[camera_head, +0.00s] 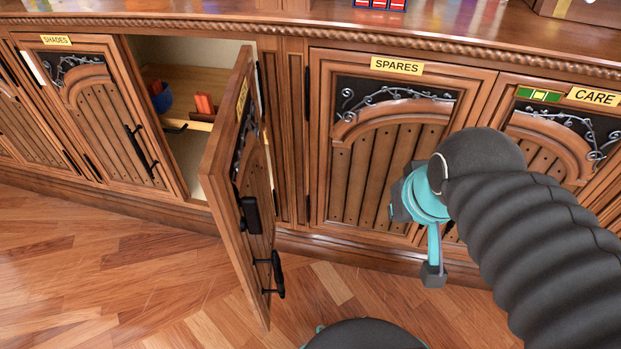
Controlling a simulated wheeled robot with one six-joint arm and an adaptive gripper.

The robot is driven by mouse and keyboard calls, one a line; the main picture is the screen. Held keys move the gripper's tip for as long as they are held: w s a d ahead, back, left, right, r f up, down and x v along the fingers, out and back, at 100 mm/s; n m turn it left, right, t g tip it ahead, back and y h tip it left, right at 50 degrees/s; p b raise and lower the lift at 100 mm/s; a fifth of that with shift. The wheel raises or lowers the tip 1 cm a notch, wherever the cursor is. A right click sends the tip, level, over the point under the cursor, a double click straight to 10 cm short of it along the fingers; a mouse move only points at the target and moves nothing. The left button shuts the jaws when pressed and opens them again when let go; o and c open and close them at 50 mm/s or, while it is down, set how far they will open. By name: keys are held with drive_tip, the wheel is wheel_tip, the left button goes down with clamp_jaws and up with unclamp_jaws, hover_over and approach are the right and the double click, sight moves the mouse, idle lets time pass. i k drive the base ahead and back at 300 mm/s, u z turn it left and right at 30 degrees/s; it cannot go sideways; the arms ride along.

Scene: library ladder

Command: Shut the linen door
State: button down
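One cabinet door (226,190) stands wide open, swung out toward me from its hinge side on the right. Its yellow label (242,97) is nearly edge-on and I cannot read it; no other label in view says linen. A black handle (277,275) sits low on its outer face, which faces right. The open compartment behind it shows a wooden drawer or tray (198,122) inside. My gripper (433,272) is to the right of the door, in front of the SPARES door and apart from the open door. Its fingers overlap in view, so its opening is unclear.
The SHADES door (105,120) at left, the SPARES door (375,170) and the CARE door (545,135) look shut. A blue cup (162,98) and an orange object (204,104) are inside the open compartment. Wooden floor (110,270) is clear left of the open door.

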sight(234, 166)
drive_tip(key=z, duration=0.05)
drive_tip(key=k, duration=0.95)
drive_tip(key=u, duration=1.25)
